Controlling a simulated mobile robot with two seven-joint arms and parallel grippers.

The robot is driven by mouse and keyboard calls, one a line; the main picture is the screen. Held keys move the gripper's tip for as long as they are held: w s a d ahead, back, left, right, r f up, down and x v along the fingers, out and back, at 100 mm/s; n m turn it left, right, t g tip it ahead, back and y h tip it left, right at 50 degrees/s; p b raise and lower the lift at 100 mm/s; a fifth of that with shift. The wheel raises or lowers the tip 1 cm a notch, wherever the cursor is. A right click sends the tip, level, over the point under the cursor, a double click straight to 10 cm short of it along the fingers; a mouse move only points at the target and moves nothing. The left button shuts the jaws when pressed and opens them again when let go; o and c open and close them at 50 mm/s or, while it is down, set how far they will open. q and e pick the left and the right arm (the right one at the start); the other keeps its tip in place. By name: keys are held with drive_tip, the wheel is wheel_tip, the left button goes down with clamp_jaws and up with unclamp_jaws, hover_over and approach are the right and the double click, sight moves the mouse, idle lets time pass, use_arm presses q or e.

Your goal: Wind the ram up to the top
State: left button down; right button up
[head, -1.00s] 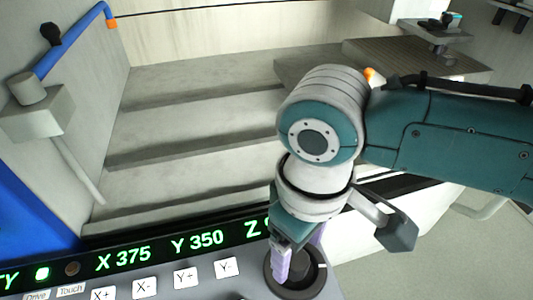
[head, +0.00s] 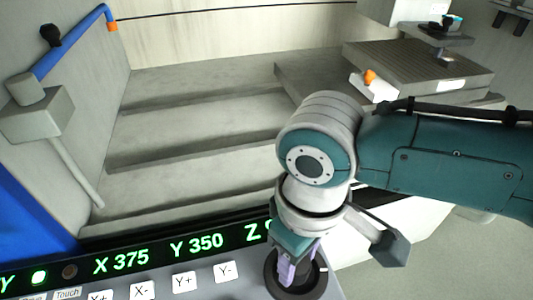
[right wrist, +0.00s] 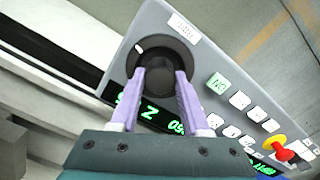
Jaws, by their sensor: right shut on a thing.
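The black round knob (right wrist: 160,52) sits on the grey control panel (right wrist: 205,55) in the right wrist view; it also shows in the head view (head: 316,284), partly behind my gripper. My right gripper (right wrist: 161,74) is shut on the knob, one light purple finger on each side. It also shows at the bottom of the head view (head: 295,274). I cannot pick out the ram for certain. My left gripper is not in view.
Buttons (head: 184,283) line the panel beside the knob. A red and yellow stop button (right wrist: 277,147) stands further along it. A blue bar with an orange end (head: 70,45) is at the left, above stepped grey ledges (head: 200,85). An orange-tipped white block (head: 372,84) lies behind my arm.

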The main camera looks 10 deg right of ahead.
clamp_jaws()
drive_tip(key=shift+n, duration=0.3)
